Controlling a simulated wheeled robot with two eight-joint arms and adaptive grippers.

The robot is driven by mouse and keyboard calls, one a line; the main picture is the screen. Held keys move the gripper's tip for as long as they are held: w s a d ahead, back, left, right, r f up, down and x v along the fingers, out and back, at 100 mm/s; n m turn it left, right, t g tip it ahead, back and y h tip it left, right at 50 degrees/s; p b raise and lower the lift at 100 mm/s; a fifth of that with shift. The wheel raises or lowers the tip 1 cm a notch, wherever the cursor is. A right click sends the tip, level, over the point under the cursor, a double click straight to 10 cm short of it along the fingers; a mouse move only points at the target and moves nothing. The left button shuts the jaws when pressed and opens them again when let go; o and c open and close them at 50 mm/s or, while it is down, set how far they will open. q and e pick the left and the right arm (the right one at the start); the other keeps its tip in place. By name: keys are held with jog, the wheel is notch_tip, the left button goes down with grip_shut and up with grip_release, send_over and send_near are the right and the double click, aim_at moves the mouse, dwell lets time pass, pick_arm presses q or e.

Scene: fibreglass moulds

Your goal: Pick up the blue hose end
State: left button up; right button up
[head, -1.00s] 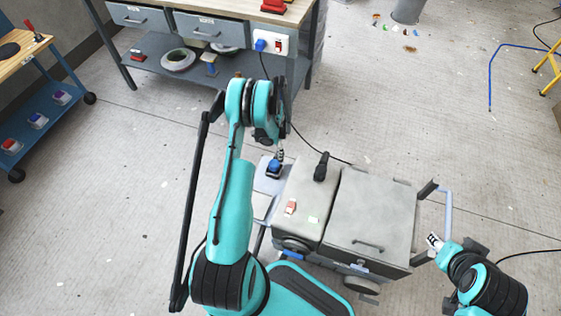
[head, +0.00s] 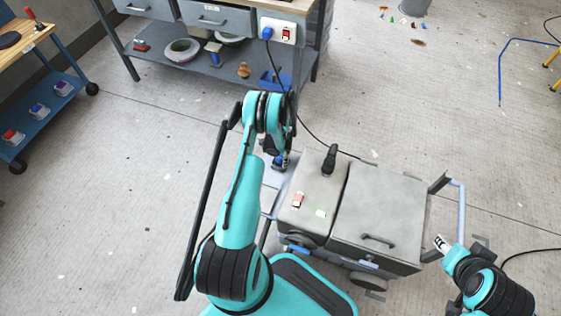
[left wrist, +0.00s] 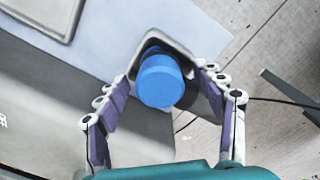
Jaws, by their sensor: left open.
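The blue hose end (left wrist: 160,82) is a short blue cylinder in the left wrist view. It sits in a grey, square-rimmed holder (left wrist: 181,46) beside the grey machine. My left gripper (left wrist: 163,92) is open, with its purple-padded fingers on either side of the hose end; I cannot tell whether they touch it. In the head view the left gripper (head: 280,161) is over the pale shelf at the machine's left side and largely hides the hose end. My right gripper (head: 441,244) is by the machine's handle at the right, its jaw state unclear.
The grey wheeled machine (head: 376,207) stands close in front of me, with a black fitting (head: 329,158) on top. A workbench (head: 205,53) stands behind, with a cable running from its socket. A blue trolley (head: 48,95) is at the left. Floor between is mostly clear.

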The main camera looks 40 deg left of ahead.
pick_arm(q)
jog(key=shift+r, duration=0.15)
jog(key=c, duration=1.3)
jog(key=shift+c, duration=0.2)
notch_tip(320, 180, up, 10)
jog(key=p, duration=0.4)
